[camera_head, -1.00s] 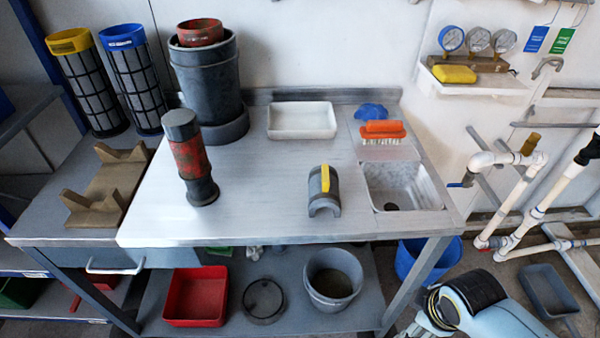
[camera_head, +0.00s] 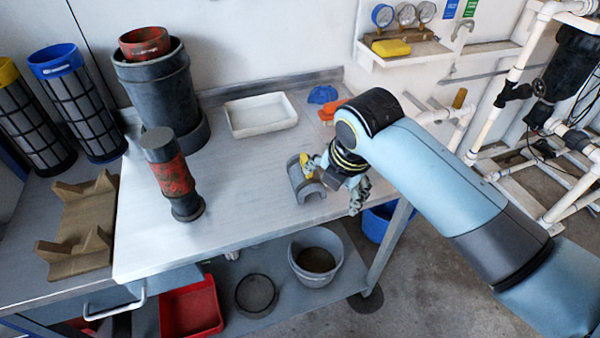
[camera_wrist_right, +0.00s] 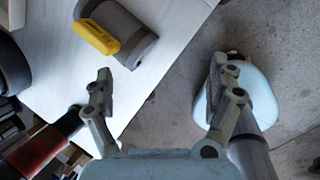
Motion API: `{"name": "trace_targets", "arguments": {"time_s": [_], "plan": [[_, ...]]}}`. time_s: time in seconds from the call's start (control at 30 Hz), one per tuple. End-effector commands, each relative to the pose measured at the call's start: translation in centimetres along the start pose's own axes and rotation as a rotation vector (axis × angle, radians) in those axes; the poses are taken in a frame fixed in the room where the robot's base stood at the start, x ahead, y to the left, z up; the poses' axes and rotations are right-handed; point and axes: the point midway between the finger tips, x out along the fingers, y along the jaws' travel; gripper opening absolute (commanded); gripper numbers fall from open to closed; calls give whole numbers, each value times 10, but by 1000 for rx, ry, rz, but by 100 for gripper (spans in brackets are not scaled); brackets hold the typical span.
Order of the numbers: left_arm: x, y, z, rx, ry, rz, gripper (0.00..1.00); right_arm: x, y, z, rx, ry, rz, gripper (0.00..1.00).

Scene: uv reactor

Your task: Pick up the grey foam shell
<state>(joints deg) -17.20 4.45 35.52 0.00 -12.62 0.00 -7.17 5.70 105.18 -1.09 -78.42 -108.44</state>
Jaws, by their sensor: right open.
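The grey foam shell (camera_head: 304,184) is an arched half-cylinder with a yellow strip on top. It rests on the metal bench near the front right edge, partly hidden by my right gripper (camera_head: 338,181). In the right wrist view the shell (camera_wrist_right: 131,30) lies at the upper left with its yellow strip (camera_wrist_right: 97,36) showing. My right gripper is open there, its fingers (camera_wrist_right: 160,76) wide apart with nothing between them. The shell is beyond the left finger, outside the gap. My left gripper is not in view.
A red and black cylinder (camera_head: 172,178) stands on the bench left of the shell. A white tray (camera_head: 261,115) and an orange brush (camera_head: 332,109) lie behind it. Bare bench top lies between the cylinder and shell. A grey bucket (camera_head: 316,256) stands below.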

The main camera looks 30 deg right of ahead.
Motion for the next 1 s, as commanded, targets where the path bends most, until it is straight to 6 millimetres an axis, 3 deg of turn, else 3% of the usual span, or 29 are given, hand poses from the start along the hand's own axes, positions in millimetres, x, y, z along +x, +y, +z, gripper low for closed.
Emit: {"name": "trace_targets", "arguments": {"time_s": [0.3, 0.4, 0.53, 0.8, 1.0], "plan": [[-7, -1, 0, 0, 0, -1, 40, -14, 58, 27, -687, -26, 17, 90], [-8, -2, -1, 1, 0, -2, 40, -17, 68, 32, -829, -31, 17, 90], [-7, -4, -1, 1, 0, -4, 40, -11, 73, 34, -905, -33, 16, 90], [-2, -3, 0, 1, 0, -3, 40, 32, 74, 35, -909, -33, 16, 90], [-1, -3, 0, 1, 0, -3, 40, 48, 75, 35, -908, -33, 17, 90]]}}
